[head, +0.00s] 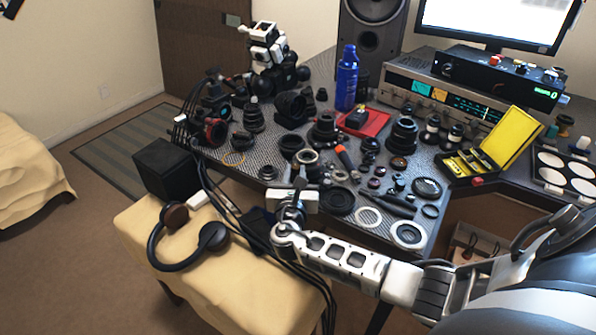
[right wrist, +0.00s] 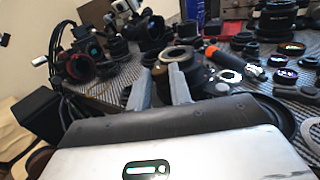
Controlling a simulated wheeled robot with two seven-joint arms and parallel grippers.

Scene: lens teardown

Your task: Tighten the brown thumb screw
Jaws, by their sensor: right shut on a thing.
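My right gripper (head: 301,176) reaches in from the lower right to the front edge of the desk. In the right wrist view its two grey fingers (right wrist: 160,88) stand on either side of a small brownish piece (right wrist: 159,73), which looks like the brown thumb screw. The fingers are closed on it and hide most of it. Just behind stands a dark lens part with a silver ring (head: 306,157), which also shows in the right wrist view (right wrist: 181,55). I cannot tell whether the screw touches it. My left gripper is not in view.
Dark lens parts and rings crowd the desk around the gripper. An orange-handled tool (head: 345,158) lies right of it. A blue bottle (head: 347,78), a red tray (head: 377,122) and a yellow case (head: 508,139) stand farther back. Headphones (head: 181,245) lie on the padded stool (head: 235,288) in front.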

